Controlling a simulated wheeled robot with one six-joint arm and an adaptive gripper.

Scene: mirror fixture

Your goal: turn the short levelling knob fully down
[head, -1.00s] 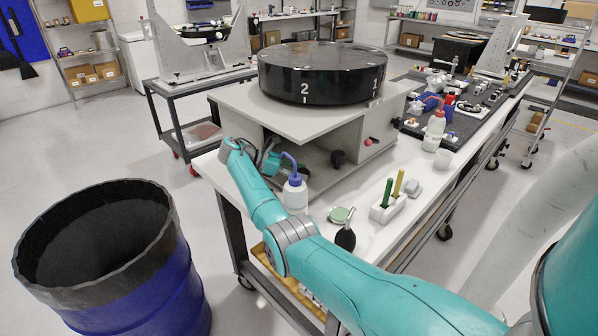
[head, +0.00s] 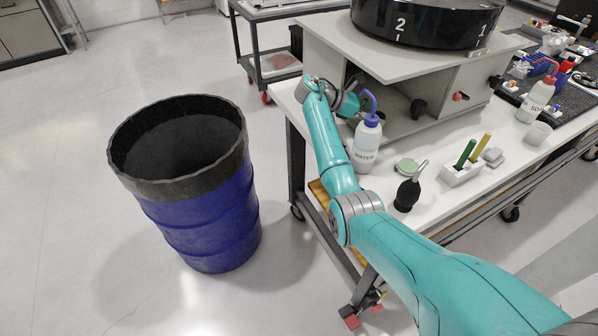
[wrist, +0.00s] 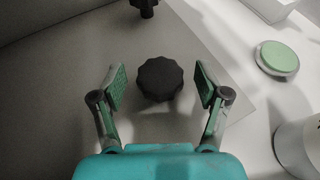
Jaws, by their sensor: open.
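A black lobed knob (wrist: 160,78) lies between the fingers of my gripper in the wrist view, above a grey plate (wrist: 225,85). My gripper (wrist: 160,84) is open, with one green-padded finger on each side of the knob and a gap on both sides. A second black knob (wrist: 146,6), on a visible stem, is cut off by the top edge. In the head view my gripper (head: 350,102) reaches under the left side of the grey fixture (head: 335,45); its fingers are mostly hidden. One black knob (head: 418,108) shows inside the fixture; the other is hidden there.
A water bottle (head: 367,150) stands close to my gripper. A green-topped round tin (head: 405,167), a black blower (head: 407,195) and a white pen holder (head: 461,174) stand in front. The fixture's top plate overhangs. A blue barrel (head: 205,215) stands left on the floor.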

